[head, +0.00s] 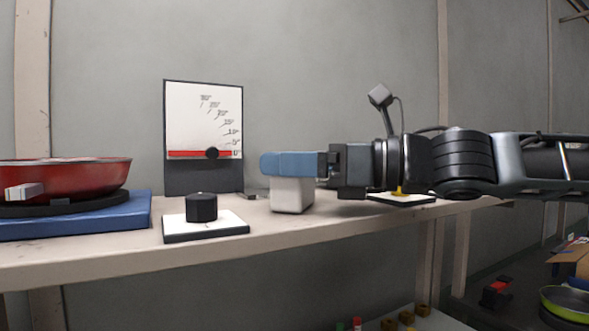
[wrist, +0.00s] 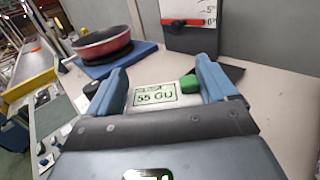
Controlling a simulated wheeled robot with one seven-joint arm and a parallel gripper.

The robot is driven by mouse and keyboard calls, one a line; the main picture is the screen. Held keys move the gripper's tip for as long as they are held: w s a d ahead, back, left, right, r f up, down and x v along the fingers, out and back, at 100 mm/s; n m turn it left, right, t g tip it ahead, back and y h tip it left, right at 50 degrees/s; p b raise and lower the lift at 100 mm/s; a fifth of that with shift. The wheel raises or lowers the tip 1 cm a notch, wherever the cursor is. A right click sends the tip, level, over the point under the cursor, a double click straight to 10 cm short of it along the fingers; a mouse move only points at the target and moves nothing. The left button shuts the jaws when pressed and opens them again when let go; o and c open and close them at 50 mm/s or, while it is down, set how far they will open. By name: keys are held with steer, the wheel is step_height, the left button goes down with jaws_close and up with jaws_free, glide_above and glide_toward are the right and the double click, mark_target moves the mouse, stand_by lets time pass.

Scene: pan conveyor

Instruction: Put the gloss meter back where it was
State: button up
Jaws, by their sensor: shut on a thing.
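The gloss meter (head: 292,195) is a small pale box held below the blue fingers of my gripper (head: 272,163). In the wrist view the gloss meter (wrist: 155,97) shows a display reading "55 GU" and a green button at its far right corner. The two blue fingers of my gripper (wrist: 162,80) are on either side of it, shut on it. In the head view it is over the shelf, right of the black knob; I cannot tell whether its base touches the shelf. The fingers hide its upper part.
A black knob (head: 202,208) stands on a white pad (head: 176,229). A red pan (head: 85,177) sits on a blue base (head: 120,215) at left. An angle board (head: 190,105) stands behind. A pad with a yellow mark (head: 412,199) lies behind my arm. The shelf's front edge is close.

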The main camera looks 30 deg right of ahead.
steer(key=shift+f, duration=0.15)
steer(key=o, duration=1.2)
steer(key=shift+r, duration=0.3)
steer(key=b+v, duration=0.1)
steer(key=v, duration=1.1)
steer(key=shift+b, duration=0.3)
